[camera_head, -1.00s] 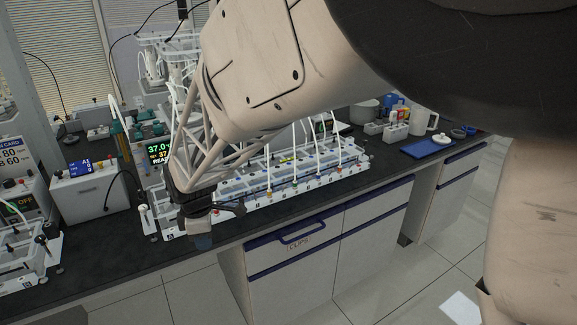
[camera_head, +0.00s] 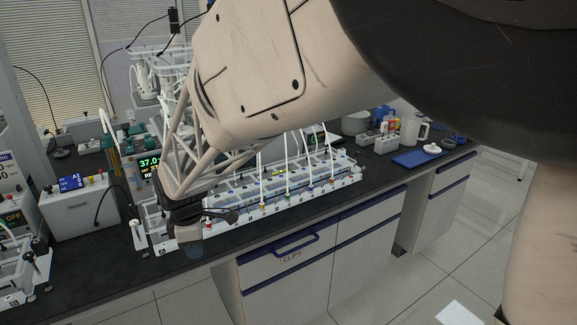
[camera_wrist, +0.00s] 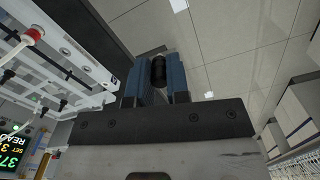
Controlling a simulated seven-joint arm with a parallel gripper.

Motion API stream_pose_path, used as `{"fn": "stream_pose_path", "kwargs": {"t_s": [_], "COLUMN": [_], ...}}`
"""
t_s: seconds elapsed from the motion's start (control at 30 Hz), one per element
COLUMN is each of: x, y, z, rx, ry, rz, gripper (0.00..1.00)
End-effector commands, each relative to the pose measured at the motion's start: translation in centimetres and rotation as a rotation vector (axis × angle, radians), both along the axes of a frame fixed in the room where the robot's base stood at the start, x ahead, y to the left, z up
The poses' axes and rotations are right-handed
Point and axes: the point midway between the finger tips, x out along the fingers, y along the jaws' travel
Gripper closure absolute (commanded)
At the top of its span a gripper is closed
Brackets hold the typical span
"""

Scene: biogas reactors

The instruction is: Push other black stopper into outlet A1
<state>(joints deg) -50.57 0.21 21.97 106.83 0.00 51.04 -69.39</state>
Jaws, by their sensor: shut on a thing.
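My gripper (camera_wrist: 156,66) is shut on a black stopper (camera_wrist: 158,72), held between its two blue fingers in the wrist view. The stopper cannot be made out there. The rack also shows at the left of the wrist view (camera_wrist: 88,66), beside and apart from the fingers. Behind the fingertips are floor tiles. My arm hides part of the rack, and I cannot tell which fitting is outlet A1.
Tubes rise from coloured fittings along the rack. A white box with a blue display (camera_head: 78,203) stands left of it, another white rack (camera_head: 22,268) at the far left. A blue tray (camera_head: 418,159) lies right. The drawer handle (camera_head: 282,246) juts from the cabinet below.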

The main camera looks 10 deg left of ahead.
Motion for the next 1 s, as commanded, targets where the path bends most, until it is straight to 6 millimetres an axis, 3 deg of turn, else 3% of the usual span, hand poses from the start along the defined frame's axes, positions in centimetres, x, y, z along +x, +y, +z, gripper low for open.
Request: {"fn": "stream_pose_path", "kwargs": {"t_s": [0.77, 1.0], "x": [0.0, 1.3], "y": [0.0, 0.6], "z": [0.8, 1.0], "rx": [0.002, 0.0], "ry": [-0.001, -0.001], "rz": [0.0, -0.001], "gripper": [1.0, 1.0]}}
